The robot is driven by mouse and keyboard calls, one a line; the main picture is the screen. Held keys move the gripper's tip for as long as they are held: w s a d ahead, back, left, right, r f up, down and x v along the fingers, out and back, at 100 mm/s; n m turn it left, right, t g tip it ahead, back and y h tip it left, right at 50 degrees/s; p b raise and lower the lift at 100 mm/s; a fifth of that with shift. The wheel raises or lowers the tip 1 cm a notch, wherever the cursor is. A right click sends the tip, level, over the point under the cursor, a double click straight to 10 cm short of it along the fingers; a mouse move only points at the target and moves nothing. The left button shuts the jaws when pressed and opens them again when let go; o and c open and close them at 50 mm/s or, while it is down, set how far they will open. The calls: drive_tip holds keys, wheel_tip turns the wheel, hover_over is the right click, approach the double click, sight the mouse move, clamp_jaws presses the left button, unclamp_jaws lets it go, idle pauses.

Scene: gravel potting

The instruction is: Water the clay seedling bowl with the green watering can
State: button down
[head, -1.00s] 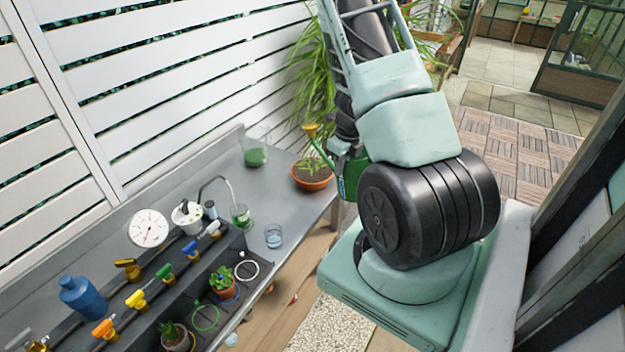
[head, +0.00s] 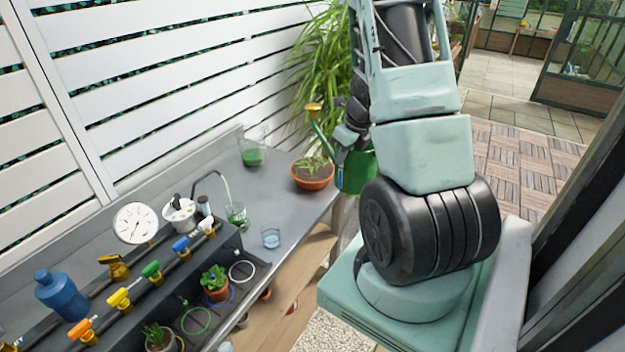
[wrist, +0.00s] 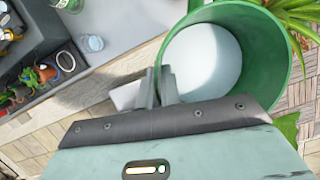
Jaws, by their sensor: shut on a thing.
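The green watering can (head: 357,172) hangs in the air at the bench's right end, partly hidden by my arm. Its thin spout rises up and left to a brass rose (head: 313,107). The rose appears above and behind the clay seedling bowl (head: 312,183), which stands on the bench with dark soil and green seedlings. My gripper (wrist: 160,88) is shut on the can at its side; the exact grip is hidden. In the wrist view the can's open top (wrist: 288,60) shows a pale surface inside; I cannot tell whether it is water.
A small glass (head: 271,236) and a green-tinted glass (head: 237,216) stand nearer. Coloured valves, a gauge (head: 134,223) and a blue bottle (head: 61,296) line the left. A leafy plant (head: 322,60) hangs behind.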

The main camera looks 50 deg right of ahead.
drive_tip(key=shift+d+r+t+b, duration=0.15)
drive_tip(key=shift+t+b, duration=0.35)
drive_tip(key=shift+b, duration=0.7)
drive_tip(key=shift+r, duration=0.35)
